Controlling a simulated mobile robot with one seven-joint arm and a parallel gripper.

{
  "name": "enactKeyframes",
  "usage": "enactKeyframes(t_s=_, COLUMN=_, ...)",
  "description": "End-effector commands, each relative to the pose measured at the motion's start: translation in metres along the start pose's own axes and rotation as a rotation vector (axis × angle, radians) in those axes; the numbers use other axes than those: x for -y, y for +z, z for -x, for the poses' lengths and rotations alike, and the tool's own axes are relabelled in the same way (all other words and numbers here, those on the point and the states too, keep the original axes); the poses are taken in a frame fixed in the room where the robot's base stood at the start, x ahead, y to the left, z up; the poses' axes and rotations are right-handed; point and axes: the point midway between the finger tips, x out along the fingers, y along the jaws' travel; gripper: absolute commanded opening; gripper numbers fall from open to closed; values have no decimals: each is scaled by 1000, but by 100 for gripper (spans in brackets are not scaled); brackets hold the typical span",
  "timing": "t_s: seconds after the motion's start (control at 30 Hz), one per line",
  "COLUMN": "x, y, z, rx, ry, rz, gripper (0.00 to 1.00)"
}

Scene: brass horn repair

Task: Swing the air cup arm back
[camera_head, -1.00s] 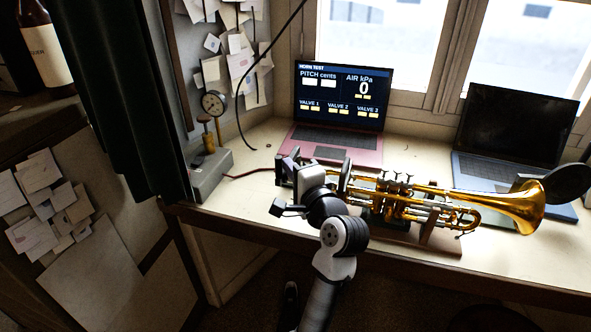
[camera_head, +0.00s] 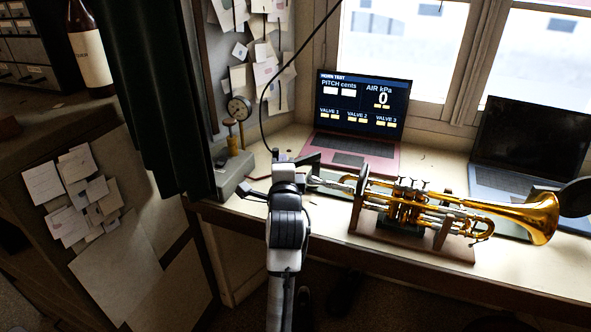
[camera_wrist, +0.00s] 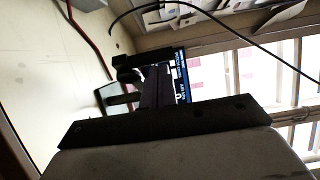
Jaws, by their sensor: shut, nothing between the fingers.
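The brass horn (camera_head: 410,205) lies level across its wooden stand, bell to the right and mouthpiece end to the left. A dark green flat piece (camera_head: 330,188) lies by the mouthpiece end. I cannot tell whether it is part of the air cup arm. My gripper (camera_head: 304,160) is left of the mouthpiece end, apart from the horn, and partly hidden by my wrist. In the wrist view my gripper (camera_wrist: 152,85) shows as dark, shut fingers with nothing held. Beyond them are a dark round knob and a pale green bar (camera_wrist: 121,98); the air cup itself is not clear.
The grey box with the pressure gauge (camera_head: 238,107) stands at left; its red hose (camera_wrist: 88,42) shows in the wrist view. A laptop (camera_head: 360,110) reading 0 kPa is behind, a dark laptop (camera_head: 525,140) at right. A black disc (camera_head: 575,198) is by the bell.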

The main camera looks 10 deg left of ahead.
Motion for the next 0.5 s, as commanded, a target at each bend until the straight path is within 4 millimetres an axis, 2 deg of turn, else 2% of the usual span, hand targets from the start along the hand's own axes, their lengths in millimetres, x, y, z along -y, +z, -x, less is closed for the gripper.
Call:
enactKeyframes(t_s=0.2, x=-1, y=20, z=-22, rx=4, ry=-2, rz=0, gripper=0)
enactKeyframes(t_s=0.5, x=-1, y=37, z=-57, rx=2, ry=0, rz=-1, gripper=0)
